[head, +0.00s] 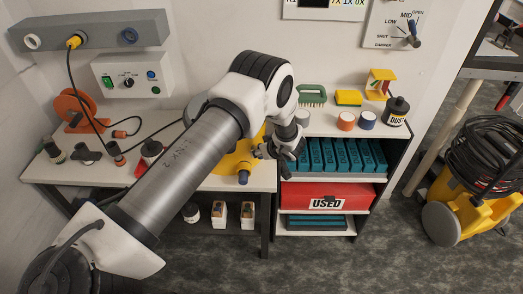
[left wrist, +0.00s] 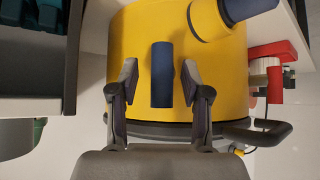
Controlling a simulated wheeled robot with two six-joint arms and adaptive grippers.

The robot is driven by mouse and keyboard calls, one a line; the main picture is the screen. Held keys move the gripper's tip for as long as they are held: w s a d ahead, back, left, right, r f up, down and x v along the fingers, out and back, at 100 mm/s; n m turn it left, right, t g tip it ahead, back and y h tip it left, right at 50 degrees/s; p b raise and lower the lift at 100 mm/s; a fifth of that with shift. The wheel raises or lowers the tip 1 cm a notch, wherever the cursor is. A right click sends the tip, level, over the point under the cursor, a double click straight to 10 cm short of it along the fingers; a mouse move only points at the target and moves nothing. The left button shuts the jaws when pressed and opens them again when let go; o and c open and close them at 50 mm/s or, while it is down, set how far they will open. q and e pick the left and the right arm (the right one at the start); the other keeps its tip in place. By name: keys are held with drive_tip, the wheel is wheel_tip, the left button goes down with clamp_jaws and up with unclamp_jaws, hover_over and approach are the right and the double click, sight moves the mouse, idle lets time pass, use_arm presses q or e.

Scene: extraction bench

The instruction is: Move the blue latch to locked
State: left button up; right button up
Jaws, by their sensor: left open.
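The blue latch (left wrist: 162,88) is a dark blue bar on the side of a yellow drum (left wrist: 125,40), upright in the left wrist view. My left gripper (left wrist: 160,70) is open, with one finger on each side of the latch. A gap shows on both sides, so neither finger appears to touch it. In the head view my left gripper (head: 272,150) is in front of the drum (head: 228,165), beside the shelf. There the arm and gripper hide much of the drum, and I cannot make out the latch. My right gripper is not in view.
A yellow stub with a blue end (head: 243,177) sticks out from the drum, close to my gripper. The shelf unit (head: 325,225) with teal packs (head: 345,155) and a red "USED" box (head: 325,197) stands right. A yellow vacuum (head: 470,185) is far right.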

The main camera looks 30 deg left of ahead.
use_arm(q)
drive_tip(key=v, duration=1.1)
drive_tip(key=shift+d+r, duration=0.2)
drive_tip(key=shift+d, duration=0.05)
